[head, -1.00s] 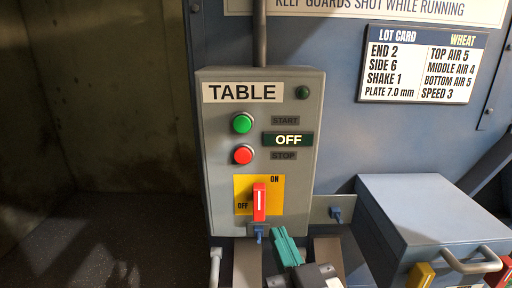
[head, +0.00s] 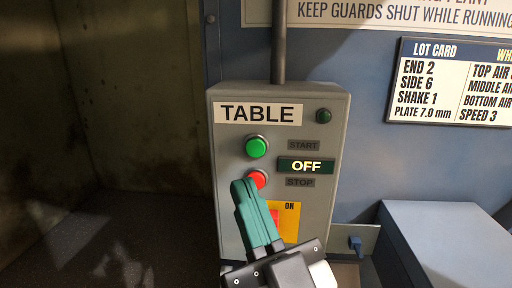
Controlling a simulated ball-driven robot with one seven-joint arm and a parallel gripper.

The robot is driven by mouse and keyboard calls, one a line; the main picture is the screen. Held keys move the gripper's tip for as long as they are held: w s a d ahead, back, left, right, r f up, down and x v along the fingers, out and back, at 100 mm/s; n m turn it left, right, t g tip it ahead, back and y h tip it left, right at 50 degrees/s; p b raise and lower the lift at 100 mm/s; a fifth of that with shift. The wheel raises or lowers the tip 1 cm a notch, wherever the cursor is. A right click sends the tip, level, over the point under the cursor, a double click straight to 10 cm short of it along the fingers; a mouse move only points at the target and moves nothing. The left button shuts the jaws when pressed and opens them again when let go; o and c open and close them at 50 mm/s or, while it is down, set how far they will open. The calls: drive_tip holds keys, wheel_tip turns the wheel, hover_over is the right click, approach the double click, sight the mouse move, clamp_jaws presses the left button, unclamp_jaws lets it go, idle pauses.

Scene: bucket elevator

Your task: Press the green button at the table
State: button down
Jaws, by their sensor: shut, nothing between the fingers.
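The grey control box (head: 326,215) labelled TABLE is on the blue wall in the head view. Its green button (head: 256,146) is at the upper left, beside the START label, and is fully visible. The red button (head: 257,177) is below it, partly covered by my gripper. A display between the labels reads OFF (head: 306,166). My gripper (head: 243,185) is shut and empty. Its teal fingers point up, with the tips in front of the red button's lower left and below the green button. I cannot tell the gap to the panel. The fingers hide much of the red switch (head: 275,218) on its yellow plate.
A dark indicator lamp (head: 323,116) is at the box's top right. A white lot card (head: 450,82) is on the blue wall. A grey-blue lidded box (head: 450,240) stands at the lower right. A conduit (head: 279,40) runs up from the control box. A dark recess lies left.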

drive_tip(key=shift+w+d, duration=0.2)
drive_tip(key=shift+w, duration=4.15)
drive_tip(key=shift+w, duration=0.1)
drive_tip(key=shift+w, duration=0.3)
drive_tip(key=shift+w, duration=0.45)
drive_tip(key=shift+s, duration=0.9)
drive_tip(key=shift+s+a+b, duration=0.1)
drive_tip(key=shift+s+b, duration=0.2)
drive_tip(key=shift+s, duration=2.2)
drive_tip(key=shift+f, duration=0.1)
